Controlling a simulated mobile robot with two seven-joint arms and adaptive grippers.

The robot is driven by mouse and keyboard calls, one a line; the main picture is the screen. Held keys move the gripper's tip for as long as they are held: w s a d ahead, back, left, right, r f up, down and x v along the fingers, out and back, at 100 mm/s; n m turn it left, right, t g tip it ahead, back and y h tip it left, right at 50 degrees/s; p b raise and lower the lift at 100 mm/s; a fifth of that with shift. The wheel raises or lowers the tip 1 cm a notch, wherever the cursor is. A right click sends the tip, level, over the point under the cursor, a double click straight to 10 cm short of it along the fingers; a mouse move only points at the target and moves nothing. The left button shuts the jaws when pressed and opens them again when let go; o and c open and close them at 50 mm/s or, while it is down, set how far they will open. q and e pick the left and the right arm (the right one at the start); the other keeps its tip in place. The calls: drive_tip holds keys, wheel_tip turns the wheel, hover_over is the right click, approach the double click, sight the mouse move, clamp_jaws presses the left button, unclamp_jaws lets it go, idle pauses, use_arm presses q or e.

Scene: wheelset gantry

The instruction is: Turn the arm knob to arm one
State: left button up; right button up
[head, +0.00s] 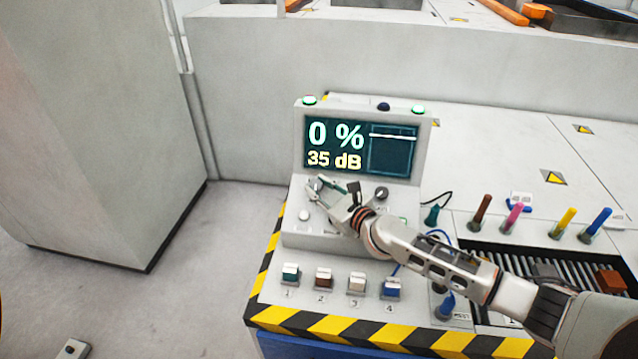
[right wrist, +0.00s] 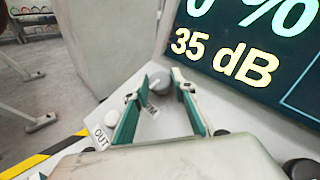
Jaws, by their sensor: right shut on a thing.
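The grey control console (head: 292,228) stands on the bench, its screen (head: 360,147) reading 0 % and 35 dB. My right gripper (head: 316,186) reaches to the upper left of its sloped panel. In the right wrist view, the teal fingers of the gripper (right wrist: 160,79) are shut on the arm knob (right wrist: 159,85), a pale round knob beside a small, partly covered label. Which position it points to cannot be told. My left gripper is out of view.
A white button (head: 304,215) sits lower left on the panel, near an OUT label (right wrist: 101,139). A dark knob (head: 381,193) is right of the gripper. Numbered coloured blocks (head: 324,278) stand in front.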

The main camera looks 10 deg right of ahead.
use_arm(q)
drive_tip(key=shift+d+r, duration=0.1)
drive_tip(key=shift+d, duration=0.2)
use_arm(e)
drive_tip(key=o, duration=1.1)
drive_tip(key=shift+c, duration=0.2)
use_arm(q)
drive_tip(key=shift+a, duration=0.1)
use_arm(e)
drive_tip(key=v, duration=1.2)
drive_tip(key=shift+f, duration=0.1)
